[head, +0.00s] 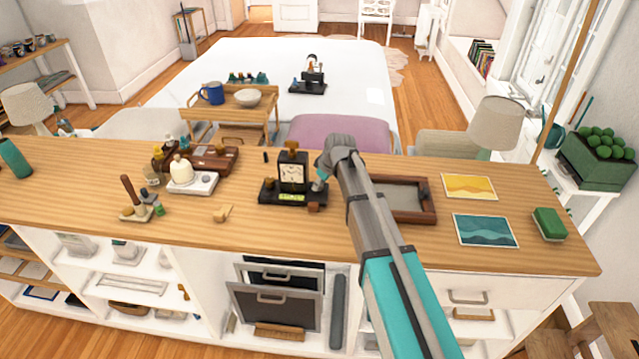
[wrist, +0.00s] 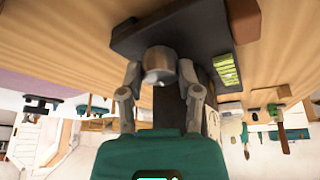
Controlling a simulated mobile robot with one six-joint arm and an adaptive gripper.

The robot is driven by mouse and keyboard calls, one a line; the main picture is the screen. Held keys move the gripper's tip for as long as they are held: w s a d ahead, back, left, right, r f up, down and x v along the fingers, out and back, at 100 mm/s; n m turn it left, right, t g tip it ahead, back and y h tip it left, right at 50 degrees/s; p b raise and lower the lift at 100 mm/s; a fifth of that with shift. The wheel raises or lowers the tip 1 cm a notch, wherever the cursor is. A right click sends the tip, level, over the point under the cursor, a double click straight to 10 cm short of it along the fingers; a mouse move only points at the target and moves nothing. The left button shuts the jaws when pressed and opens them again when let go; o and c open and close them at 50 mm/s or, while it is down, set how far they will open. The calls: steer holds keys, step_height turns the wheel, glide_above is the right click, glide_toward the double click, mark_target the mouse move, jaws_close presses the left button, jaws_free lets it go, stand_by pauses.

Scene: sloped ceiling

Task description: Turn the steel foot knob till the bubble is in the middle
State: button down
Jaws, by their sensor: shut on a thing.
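The instrument is a black upright case with a pale dial (head: 292,172) on a black base (head: 268,192), standing on the wooden counter. A yellow-green level vial (head: 291,197) lies along the base's front; it also shows in the wrist view (wrist: 227,70). Its bubble is too small to make out. The steel foot knob (wrist: 159,64) is a grey cylinder at the base's edge. My gripper (wrist: 158,80) is shut on this knob, one finger on each side. In the head view my gripper (head: 320,182) is at the base's right end and largely hides the knob.
A brown block (head: 313,208) sits at the base's front right corner, close to my gripper. A wooden tray (head: 430,205) lies just right of my arm. A white device (head: 192,183) and a small wooden piece (head: 222,213) stand to the left. Clear counter lies in front.

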steer(key=c, duration=0.6)
jaws_free()
steer(key=shift+m, duration=0.4)
